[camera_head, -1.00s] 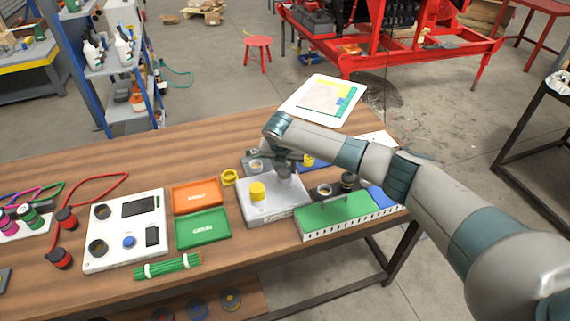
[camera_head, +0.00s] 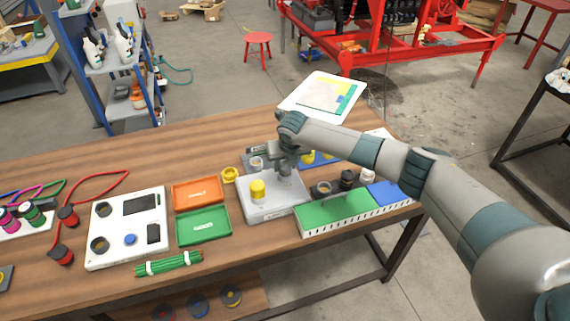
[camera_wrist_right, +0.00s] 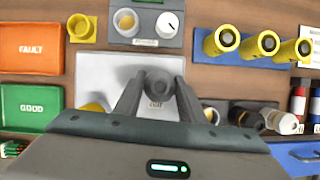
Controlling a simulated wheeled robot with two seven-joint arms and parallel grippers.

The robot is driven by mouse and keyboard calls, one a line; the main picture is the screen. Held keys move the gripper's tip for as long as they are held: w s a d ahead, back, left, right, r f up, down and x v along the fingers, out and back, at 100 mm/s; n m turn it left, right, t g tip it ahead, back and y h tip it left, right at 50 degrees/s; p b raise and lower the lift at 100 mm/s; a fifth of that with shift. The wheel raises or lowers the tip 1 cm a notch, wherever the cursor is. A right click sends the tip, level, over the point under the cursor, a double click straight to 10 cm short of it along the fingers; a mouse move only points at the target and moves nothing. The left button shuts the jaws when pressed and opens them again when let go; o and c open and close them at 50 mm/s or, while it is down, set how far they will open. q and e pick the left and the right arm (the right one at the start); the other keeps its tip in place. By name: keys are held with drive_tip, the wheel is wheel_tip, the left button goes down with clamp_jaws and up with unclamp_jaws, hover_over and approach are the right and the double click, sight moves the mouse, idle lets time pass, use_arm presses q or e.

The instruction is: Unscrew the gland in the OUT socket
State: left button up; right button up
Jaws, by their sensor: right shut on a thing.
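A light grey block (camera_head: 258,213) stands on the wooden bench, with a yellow fitting (camera_head: 257,190) upright in its left part. A grey round gland (camera_wrist_right: 158,82) is at its right part, by a label that seems to read OUT (camera_wrist_right: 155,104). My right gripper (camera_wrist_right: 158,86) is shut on this gland, one finger on each side, pointing down at the block. In the head view the right gripper (camera_head: 286,165) largely hides the gland and its socket. I cannot tell how far the gland sits in the socket. My left gripper is not in view.
Left of the block are an orange tray (camera_head: 197,181), a green tray (camera_head: 183,236) and a yellow ring (camera_head: 229,175). Dark and white fittings (camera_wrist_right: 281,121) stand close on the right.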

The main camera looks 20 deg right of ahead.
drive_tip(key=o, duration=1.1)
drive_tip(key=shift+r, duration=0.1)
drive_tip(key=b+v, duration=0.4)
drive_tip(key=v, duration=1.3)
drive_tip(key=shift+b, duration=0.35)
drive_tip(key=shift+r, duration=0.1)
